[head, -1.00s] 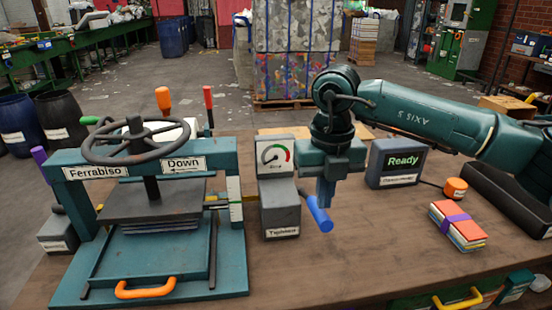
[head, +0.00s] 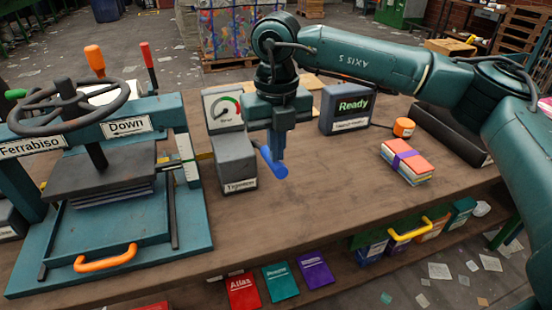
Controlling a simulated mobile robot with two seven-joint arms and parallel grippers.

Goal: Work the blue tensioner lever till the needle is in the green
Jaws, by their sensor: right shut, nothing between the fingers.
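The blue tensioner lever (head: 271,162) sticks out from the right side of the grey tensioner box (head: 236,164), its end pointing down toward the front right. Above the box is a white gauge (head: 223,110) with a green band at the right of its dial. The needle is too small to read for certain. My right gripper (head: 279,156) points down, shut and empty, right beside the upper part of the lever. Its fingertips overlap the lever in the head view; I cannot tell whether they touch. My left gripper is not in view.
A teal press (head: 128,262) with a handwheel stands at the left. A "Ready" monitor (head: 347,108), an orange knob (head: 404,127) and a strapped bundle of cards (head: 408,162) are to the right. The bench (head: 290,215) is clear in front of the lever.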

